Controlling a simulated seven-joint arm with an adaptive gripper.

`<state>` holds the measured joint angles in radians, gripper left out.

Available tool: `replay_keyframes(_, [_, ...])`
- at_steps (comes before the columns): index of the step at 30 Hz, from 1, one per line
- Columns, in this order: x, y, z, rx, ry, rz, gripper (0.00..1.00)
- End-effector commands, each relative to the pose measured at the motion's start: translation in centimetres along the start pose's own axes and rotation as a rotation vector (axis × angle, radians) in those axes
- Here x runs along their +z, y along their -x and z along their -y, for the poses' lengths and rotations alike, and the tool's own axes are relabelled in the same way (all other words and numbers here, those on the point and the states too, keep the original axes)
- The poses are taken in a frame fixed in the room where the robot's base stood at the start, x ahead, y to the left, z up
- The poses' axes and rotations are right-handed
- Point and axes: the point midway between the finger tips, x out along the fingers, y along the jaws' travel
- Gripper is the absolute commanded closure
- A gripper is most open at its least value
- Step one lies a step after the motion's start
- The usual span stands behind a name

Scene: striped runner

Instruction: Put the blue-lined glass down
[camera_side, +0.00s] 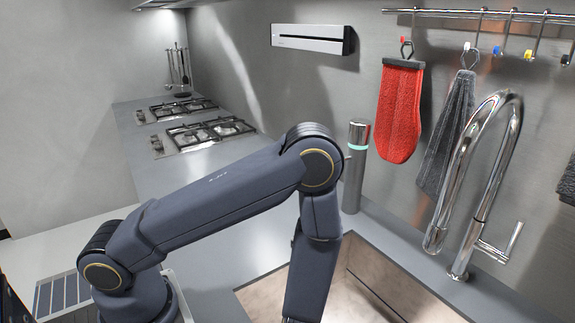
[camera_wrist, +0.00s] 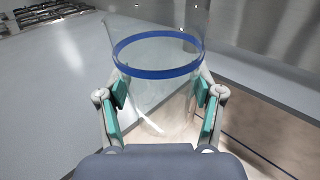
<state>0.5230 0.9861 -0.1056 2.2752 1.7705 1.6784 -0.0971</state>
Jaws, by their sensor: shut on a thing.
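The blue-lined glass (camera_wrist: 158,58) is clear, with a blue band around it, and fills the upper middle of the wrist view. My gripper (camera_wrist: 162,95) is shut on it, with a teal-padded finger on either side. The counter and the sink basin show through and around the glass; I cannot tell how high it is above them. In the side view my forearm points down at the sink's near left edge, and the gripper and glass are out of frame below.
The sink basin (camera_side: 365,295) lies at the lower right, with a tall chrome faucet (camera_side: 465,190) behind it. A steel cylinder (camera_side: 354,175) stands at the sink's back edge. Grey counter (camera_side: 200,180) is clear up to the gas hobs (camera_side: 210,133). A striped runner (camera_side: 62,295) shows at lower left.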

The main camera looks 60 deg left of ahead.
Motion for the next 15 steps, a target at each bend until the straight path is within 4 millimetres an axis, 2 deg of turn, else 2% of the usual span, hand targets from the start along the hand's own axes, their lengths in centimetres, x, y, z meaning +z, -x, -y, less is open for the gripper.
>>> replay_keyframes(3, [0.1, -3.6, -0.2, 0.010, 0.002, 0.004, 0.83])
replay_keyframes(9, [0.1, -9.5, -0.2, 0.007, 0.002, 0.005, 0.83])
replay_keyframes(15, [0.1, -13.4, -0.1, 0.004, 0.001, 0.004, 0.83])
